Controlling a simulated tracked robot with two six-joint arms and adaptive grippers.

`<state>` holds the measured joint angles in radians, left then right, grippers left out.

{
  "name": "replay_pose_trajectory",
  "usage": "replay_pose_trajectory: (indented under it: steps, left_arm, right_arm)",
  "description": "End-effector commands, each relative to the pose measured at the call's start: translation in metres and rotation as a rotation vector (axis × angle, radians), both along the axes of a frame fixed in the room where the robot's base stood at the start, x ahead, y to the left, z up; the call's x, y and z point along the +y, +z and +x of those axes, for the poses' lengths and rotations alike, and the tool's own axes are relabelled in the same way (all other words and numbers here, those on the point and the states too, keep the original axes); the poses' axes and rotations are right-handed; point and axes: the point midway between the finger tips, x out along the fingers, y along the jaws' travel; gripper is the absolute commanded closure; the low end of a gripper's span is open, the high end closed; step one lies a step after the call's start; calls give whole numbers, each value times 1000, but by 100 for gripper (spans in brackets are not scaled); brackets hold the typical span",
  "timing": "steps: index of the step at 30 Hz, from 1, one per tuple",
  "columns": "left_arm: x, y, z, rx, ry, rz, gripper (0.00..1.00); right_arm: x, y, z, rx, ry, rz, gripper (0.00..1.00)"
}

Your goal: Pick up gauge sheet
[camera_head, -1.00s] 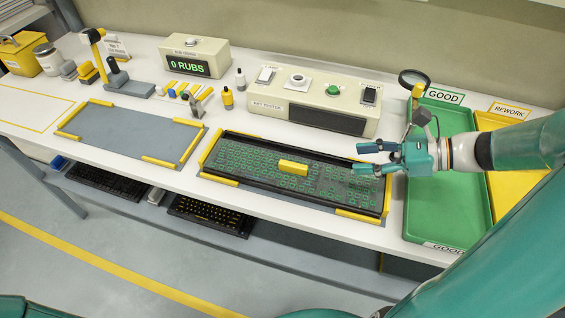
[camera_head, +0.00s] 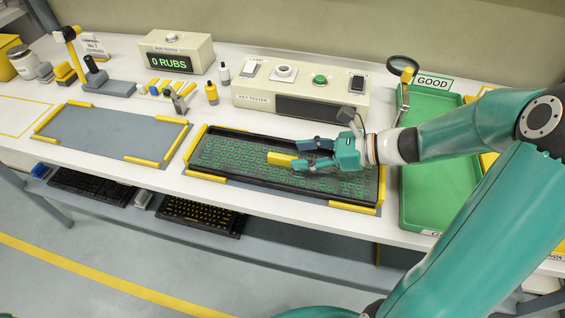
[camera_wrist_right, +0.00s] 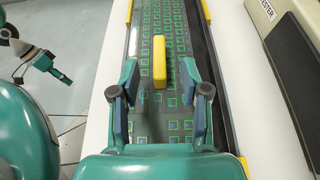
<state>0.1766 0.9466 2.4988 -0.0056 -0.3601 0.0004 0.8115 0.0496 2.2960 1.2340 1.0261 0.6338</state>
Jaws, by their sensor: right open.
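The gauge sheet (camera_head: 225,153) is a dark sheet printed with green squares, lying flat in a black-rimmed frame on the bench; it also shows in the wrist view (camera_wrist_right: 152,22). A yellow block-shaped grip (camera_head: 281,159) stands on it. My right gripper (camera_head: 295,155) is open at the right end of this grip. In the wrist view the near end of the yellow grip (camera_wrist_right: 159,60) lies between the open fingertips (camera_wrist_right: 160,72), with gaps on both sides. What looks like my left gripper (camera_wrist_right: 58,72) hangs at the left of the wrist view, its jaws unclear.
The key tester (camera_head: 300,95) stands behind the sheet. A green tray (camera_head: 430,200) is to the right, with a magnifier (camera_head: 403,70) at its back. An empty grey mat (camera_head: 105,132) with yellow corner strips is to the left. Keyboards (camera_head: 200,217) lie on the lower shelf.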

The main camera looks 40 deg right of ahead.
Motion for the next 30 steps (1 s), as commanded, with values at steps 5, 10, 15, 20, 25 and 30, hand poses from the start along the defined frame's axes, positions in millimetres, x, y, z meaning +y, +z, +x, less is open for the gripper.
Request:
replay_pose_trajectory:
  steps: [5,10,15,20,25,30]
  left_arm:
    - [0,0,0,0,0,0,60]
    - [0,0,0,0,0,0,60]
    - [0,-1,0,0,0,0,60]
    - [0,-1,0,0,0,0,60]
    - [0,-1,0,0,0,0,60]
    - [0,-1,0,0,0,0,60]
  right_arm:
    - [6,-5,6,0,2,1,54]
    - [20,-15,20,3,6,3,54]
    - [32,-24,35,1,4,1,54]
    - [34,-26,39,1,1,0,54]
    - [34,-26,39,0,1,0,59]
    - [34,-26,39,0,1,0,88]
